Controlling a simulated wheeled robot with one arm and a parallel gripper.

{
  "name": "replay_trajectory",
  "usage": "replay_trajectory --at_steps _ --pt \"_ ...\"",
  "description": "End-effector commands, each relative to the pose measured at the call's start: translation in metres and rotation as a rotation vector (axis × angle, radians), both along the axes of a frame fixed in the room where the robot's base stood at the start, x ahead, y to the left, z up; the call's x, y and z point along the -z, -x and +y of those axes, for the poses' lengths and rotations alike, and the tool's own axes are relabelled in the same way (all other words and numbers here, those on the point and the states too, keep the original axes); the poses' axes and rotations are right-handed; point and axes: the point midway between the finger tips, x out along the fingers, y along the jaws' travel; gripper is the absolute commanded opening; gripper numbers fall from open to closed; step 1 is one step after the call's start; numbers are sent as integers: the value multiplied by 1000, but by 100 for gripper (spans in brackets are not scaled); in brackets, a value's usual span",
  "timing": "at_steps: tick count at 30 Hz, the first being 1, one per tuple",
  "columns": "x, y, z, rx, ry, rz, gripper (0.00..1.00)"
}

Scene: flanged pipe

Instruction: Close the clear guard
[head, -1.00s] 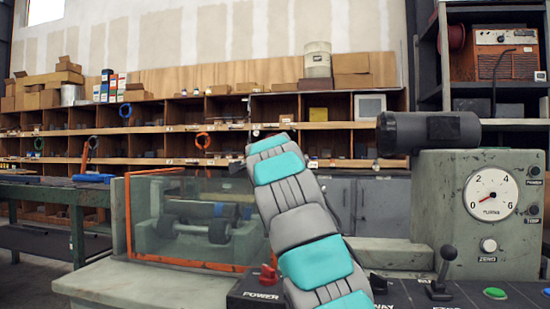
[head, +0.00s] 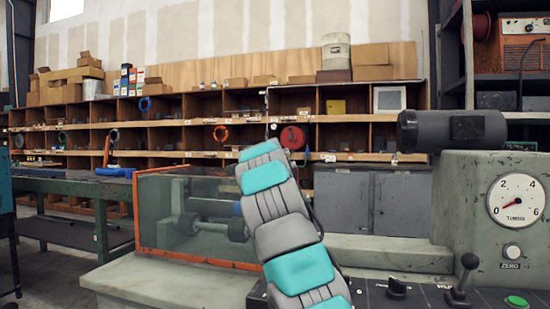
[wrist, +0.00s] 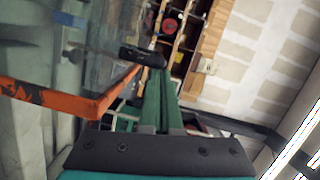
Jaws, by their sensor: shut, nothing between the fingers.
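The clear guard (head: 190,225) is a see-through pane edged in orange, standing upright at the left of the machine in the head view. Dark rollers show through it. Its right part is hidden behind my arm. In the wrist view its orange edge (wrist: 95,106) and clear pane (wrist: 95,45) lie to the left of my fingers. My gripper (wrist: 160,78) shows there as long green fingers, shut and empty, close beside the orange edge. I cannot tell whether they touch. In the head view the fingers are not clearly seen behind the arm's end.
The machine's grey housing (head: 480,205) with a dial and a dark motor (head: 450,130) stands at right. A lever (head: 460,280) and knob are on the front panel. A green workbench (head: 75,185) is at left. Shelves (head: 200,135) line the back. Floor at lower left is clear.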

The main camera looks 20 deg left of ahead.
Motion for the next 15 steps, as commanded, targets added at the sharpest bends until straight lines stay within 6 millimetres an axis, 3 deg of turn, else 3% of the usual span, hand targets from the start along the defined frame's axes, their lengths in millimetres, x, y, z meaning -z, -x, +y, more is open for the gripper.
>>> replay_trajectory --at_steps 15 --pt "1 0 9 -2 0 0 0"
